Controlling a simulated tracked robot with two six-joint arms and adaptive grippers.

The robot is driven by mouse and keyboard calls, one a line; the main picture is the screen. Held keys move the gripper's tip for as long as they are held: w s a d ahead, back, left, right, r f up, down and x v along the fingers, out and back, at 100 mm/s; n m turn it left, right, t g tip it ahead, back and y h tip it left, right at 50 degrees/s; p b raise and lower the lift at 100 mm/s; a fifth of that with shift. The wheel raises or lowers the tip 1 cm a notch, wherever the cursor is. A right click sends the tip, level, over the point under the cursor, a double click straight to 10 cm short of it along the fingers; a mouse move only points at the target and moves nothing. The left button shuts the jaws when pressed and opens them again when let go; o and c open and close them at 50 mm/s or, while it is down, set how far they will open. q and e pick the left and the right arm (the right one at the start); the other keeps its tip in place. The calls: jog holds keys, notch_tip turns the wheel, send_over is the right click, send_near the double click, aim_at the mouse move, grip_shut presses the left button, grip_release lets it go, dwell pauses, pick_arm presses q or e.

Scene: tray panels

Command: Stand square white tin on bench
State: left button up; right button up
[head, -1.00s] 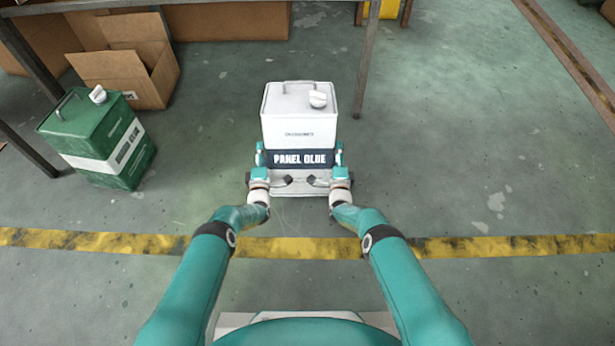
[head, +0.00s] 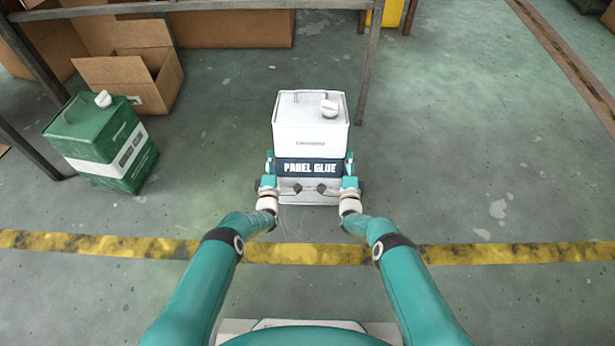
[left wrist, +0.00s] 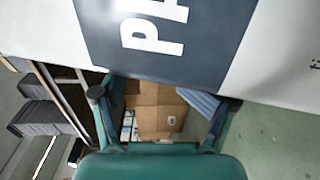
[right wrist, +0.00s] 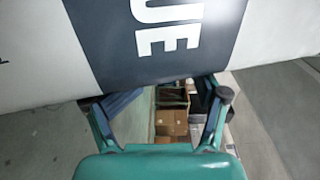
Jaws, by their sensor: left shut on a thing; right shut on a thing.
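The square white tin (head: 311,136) is upright in the head view, with a dark "PANEL GLUE" band, a top handle and a white cap. My left gripper (head: 268,167) is shut on its left side and my right gripper (head: 350,167) on its right side, both at band height. The band fills the upper part of the left wrist view (left wrist: 170,40) and right wrist view (right wrist: 165,40). The finger contacts are partly hidden. A metal frame with legs (head: 368,60), perhaps the bench, stands beyond; its top is not clearly visible.
A green tin (head: 100,146) stands on the floor at left, near a frame leg (head: 35,145). An open cardboard box (head: 125,80) sits behind it. A yellow floor line (head: 500,254) crosses in front. The floor at right is clear.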

pick_arm(q)
jog(key=shift+d+r+h, duration=0.2)
jog(key=shift+d+h, duration=0.2)
jog(key=shift+d, duration=0.4)
jog(key=o, duration=0.6)
jog(key=shift+a+r, duration=0.1)
jog(key=shift+a, duration=0.15)
pick_arm(e)
jog(key=d, duration=0.4)
jog(key=shift+r, duration=0.3)
jog(key=o, duration=0.6)
